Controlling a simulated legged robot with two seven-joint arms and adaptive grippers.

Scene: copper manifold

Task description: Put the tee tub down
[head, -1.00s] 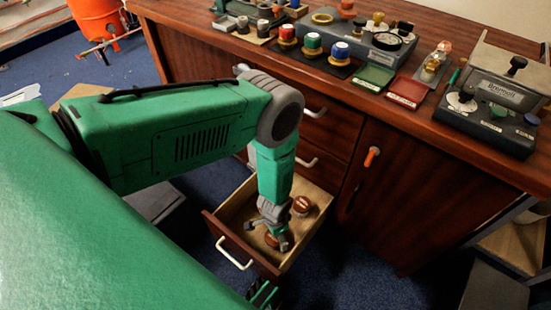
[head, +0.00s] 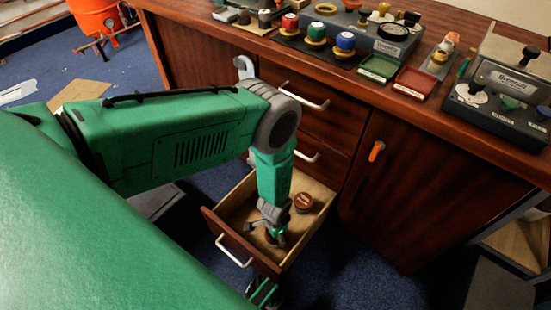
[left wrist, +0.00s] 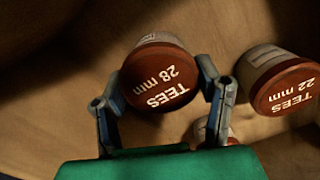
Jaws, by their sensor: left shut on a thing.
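The tee tub (left wrist: 158,75) has a red-brown lid marked "TEES 28 mm" and sits between the fingers of my left gripper (left wrist: 162,102) in the left wrist view. In the head view my left gripper (head: 270,229) reaches down into the open drawer (head: 232,203), shut on the tub (head: 270,240), which is largely hidden there. I cannot tell whether the tub touches the drawer floor. A second tub (left wrist: 280,78), marked "TEES 22 mm", stands to its right and also shows in the head view (head: 303,202).
A small pale piece (left wrist: 203,131) is partly hidden behind my gripper. The drawer handle (head: 234,251) faces the near side. The bench top above holds several coloured tubs, a green tray (head: 379,68) and a red tray (head: 415,82). Bare drawer floor surrounds the tubs.

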